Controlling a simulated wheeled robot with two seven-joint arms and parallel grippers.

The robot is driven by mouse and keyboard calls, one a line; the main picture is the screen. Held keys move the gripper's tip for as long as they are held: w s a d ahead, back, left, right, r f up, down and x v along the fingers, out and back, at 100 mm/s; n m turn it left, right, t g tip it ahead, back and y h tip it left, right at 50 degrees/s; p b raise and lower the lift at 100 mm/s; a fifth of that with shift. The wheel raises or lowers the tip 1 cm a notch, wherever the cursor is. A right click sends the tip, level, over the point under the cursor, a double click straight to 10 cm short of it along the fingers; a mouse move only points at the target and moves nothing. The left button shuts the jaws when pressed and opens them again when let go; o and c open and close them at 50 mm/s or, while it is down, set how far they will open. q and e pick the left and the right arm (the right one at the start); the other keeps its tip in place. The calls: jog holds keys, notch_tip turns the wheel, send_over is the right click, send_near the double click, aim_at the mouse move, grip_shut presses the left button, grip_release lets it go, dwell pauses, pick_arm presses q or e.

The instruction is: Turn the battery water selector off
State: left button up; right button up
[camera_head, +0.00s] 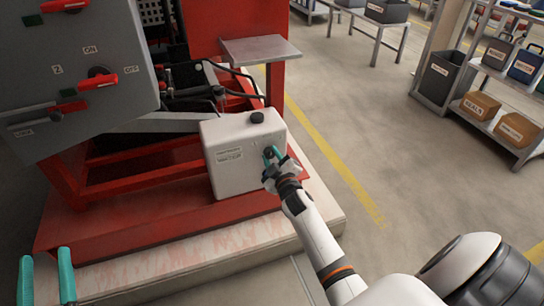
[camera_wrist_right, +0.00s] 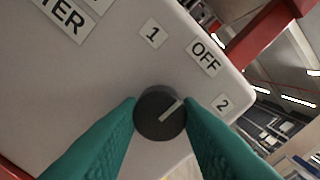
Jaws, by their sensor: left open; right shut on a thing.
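The battery water selector is a round dark knob (camera_wrist_right: 160,113) with a pale pointer line, on the face of a white box (camera_head: 225,135). Labels 1 (camera_wrist_right: 152,34), OFF (camera_wrist_right: 204,57) and 2 (camera_wrist_right: 222,104) surround it. My left gripper (camera_head: 46,262) is open and empty at the lower left, away from the box.
A grey control panel (camera_head: 35,90) with red-handled switches stands at the upper left. The box sits on a red frame (camera_head: 150,217) over a pale plinth (camera_head: 170,262). Shelves with boxes (camera_head: 480,103) are at the right. The floor (camera_head: 390,140) between is clear.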

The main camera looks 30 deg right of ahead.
pick_arm(q)
jog(key=shift+f, duration=0.1)
dwell(0.4)
pick_arm(e)
jog(key=o, duration=1)
jog(key=shift+c, duration=0.2)
jog(key=shift+s+a, duration=0.1)
jog(key=shift+s, duration=0.2)
pick_arm(q)
notch_tip(320, 180, down, 12)
jog(key=s+a+g+y+p, duration=0.1)
jog(key=a+g+y+p, duration=0.1)
jog(key=g, duration=0.6)
jog(key=shift+r+y+p, duration=0.25)
jog(key=shift+y+p, duration=0.25)
jog(key=shift+p, duration=0.15)
pick_arm(e)
jog(key=v, duration=1.1)
jog(key=shift+s, duration=0.2)
